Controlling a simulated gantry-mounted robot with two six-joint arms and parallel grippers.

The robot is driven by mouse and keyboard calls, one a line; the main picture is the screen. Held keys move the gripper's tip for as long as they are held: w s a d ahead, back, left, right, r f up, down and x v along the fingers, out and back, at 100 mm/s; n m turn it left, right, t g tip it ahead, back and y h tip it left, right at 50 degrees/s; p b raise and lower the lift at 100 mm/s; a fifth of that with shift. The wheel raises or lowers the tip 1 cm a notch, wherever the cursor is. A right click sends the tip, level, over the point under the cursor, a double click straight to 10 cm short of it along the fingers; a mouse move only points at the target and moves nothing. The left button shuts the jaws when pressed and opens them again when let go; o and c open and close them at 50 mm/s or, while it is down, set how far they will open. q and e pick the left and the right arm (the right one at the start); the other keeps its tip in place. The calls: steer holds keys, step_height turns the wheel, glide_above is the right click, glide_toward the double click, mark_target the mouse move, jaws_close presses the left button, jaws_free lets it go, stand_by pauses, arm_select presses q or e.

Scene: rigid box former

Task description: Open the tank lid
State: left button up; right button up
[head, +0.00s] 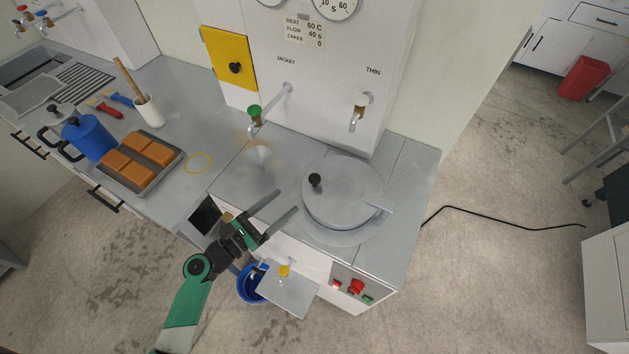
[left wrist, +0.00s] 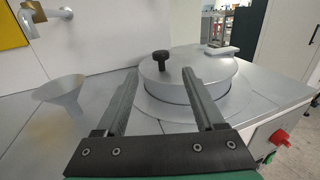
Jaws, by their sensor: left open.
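The tank lid (head: 346,188) is a round grey metal disc with a black knob (head: 315,180) near its left edge and a flat tab on its right. It sits on the tank in the metal counter and looks shut. My left gripper (head: 287,203) is open and empty, to the left of the lid and apart from it. In the left wrist view the lid (left wrist: 205,80) and knob (left wrist: 161,58) show beyond the open fingers (left wrist: 167,80), with the knob between them in the picture. My right gripper is not in view.
A metal funnel (head: 258,158) stands left of the lid under the green-handled jacket tap (head: 254,114). The thin tap (head: 357,110) hangs behind the lid. A tray of orange blocks (head: 139,162) and a blue pot (head: 88,137) stand at left. Buttons (head: 355,287) are on the front.

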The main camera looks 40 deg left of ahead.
mark_target(310, 181)
arm_select(q)
steer(key=w+b, duration=0.1)
steer(key=w, duration=1)
steer(key=shift+w, duration=0.35)
jaws_close()
stand_by(0.8)
